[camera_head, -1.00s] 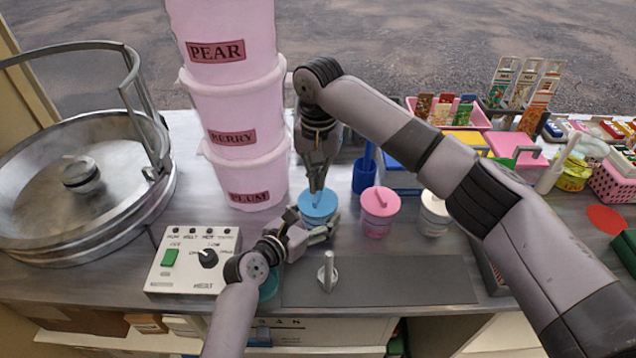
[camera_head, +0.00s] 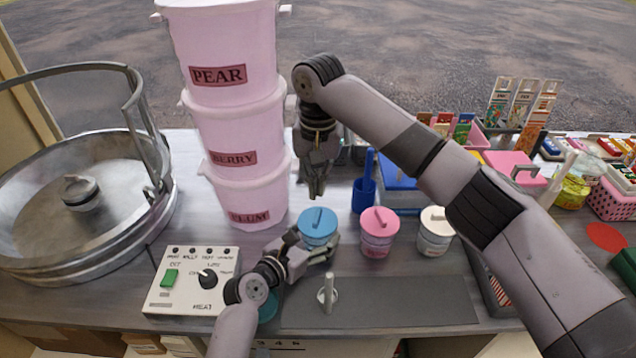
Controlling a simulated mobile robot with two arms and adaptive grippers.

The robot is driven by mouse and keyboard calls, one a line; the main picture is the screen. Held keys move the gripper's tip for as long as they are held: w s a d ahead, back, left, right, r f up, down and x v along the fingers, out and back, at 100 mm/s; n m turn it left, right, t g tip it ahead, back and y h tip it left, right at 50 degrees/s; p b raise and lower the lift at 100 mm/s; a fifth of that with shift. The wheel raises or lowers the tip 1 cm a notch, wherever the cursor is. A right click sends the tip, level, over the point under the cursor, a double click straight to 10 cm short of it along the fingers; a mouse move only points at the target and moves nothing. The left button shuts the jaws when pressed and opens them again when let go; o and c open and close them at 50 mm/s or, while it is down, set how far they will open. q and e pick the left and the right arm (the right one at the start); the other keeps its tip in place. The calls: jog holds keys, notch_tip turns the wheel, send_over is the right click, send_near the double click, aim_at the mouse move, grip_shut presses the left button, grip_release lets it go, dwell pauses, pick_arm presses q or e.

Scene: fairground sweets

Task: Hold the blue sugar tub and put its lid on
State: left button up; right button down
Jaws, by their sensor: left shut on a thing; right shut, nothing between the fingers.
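The blue sugar tub (camera_head: 317,241) stands upright on the counter. Its blue lid (camera_head: 318,222), with a raised bar handle, sits on top and looks level; the view does not show how tightly it fits. My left gripper (camera_head: 318,252) is shut on the tub's side from the front left. My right gripper (camera_head: 316,193) is shut and empty above and behind the lid, pointing down and apart from it.
A pink-lidded tub (camera_head: 376,240) and a white-lidded tub (camera_head: 436,236) stand to the right. A blue holder (camera_head: 364,197) is behind them. Stacked pink buckets (camera_head: 245,135) and a control box (camera_head: 190,283) are left. A grey mat (camera_head: 400,303) with a metal post (camera_head: 328,289) lies in front.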

pick_arm(q)
jog(key=shift+r, duration=0.25)
pick_arm(e)
jog(key=shift+r, duration=0.15)
pick_arm(q)
jog(key=o, duration=1)
jog(key=shift+f, duration=0.1)
pick_arm(e)
jog(key=shift+s, duration=0.1)
pick_arm(q)
jog(key=shift+o, duration=0.4)
